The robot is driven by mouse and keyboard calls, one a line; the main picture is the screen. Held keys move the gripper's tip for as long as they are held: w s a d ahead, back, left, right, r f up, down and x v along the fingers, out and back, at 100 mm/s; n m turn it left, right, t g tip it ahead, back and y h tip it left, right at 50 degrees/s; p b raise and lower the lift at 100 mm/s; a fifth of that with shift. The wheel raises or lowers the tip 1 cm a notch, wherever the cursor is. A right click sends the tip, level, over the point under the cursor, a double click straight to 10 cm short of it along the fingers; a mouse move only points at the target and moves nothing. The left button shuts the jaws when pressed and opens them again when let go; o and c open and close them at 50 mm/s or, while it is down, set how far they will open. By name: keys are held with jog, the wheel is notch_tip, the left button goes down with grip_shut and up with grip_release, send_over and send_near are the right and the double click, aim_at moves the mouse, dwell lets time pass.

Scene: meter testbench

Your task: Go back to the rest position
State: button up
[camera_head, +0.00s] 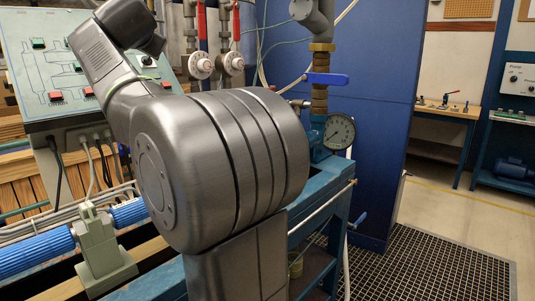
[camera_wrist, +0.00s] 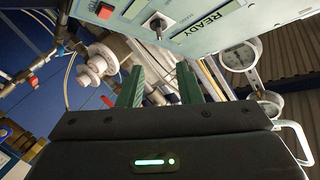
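My gripper (camera_wrist: 160,86) shows in the wrist view as two green fingers standing well apart, with nothing held between them. Past the fingers there are pipes and a white round fitting (camera_wrist: 97,63). A light panel (camera_wrist: 225,22) marked READY, with a black switch, lies above and to the right of the fingers. In the head view my arm rises through the middle of the picture and bends to the upper left over the bench. The gripper itself is out of the head view.
A sloped control panel (camera_head: 45,72) with red and green buttons stands left of my arm. A pressure gauge (camera_head: 339,132) and a blue-handled valve (camera_head: 327,79) are close on the right. Blue pipe (camera_head: 35,255) runs low left. Floor grating (camera_head: 440,268) is clear at right.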

aim_at(148, 59)
jog(key=p+x, duration=0.2)
jog(key=x, duration=1.2)
jog(key=shift+s+a, duration=0.1)
jog(key=shift+y, duration=0.3)
jog(key=shift+n+y+p, duration=0.4)
jog(key=shift+n+y, duration=0.1)
jog(key=shift+n, duration=0.4)
jog(key=shift+r+n+y+p, duration=0.15)
jog(key=shift+n+y+p, duration=0.45)
jog(key=shift+n+p, duration=0.45)
jog(key=shift+w+a+p, duration=0.1)
jog(key=shift+w+p, duration=0.15)
jog(key=shift+p, duration=0.6)
jog(key=shift+a+n+g+y+p, duration=0.1)
jog(key=shift+n+g+y+p, duration=0.2)
jog(key=shift+p, duration=0.25)
jog(key=shift+f, duration=0.35)
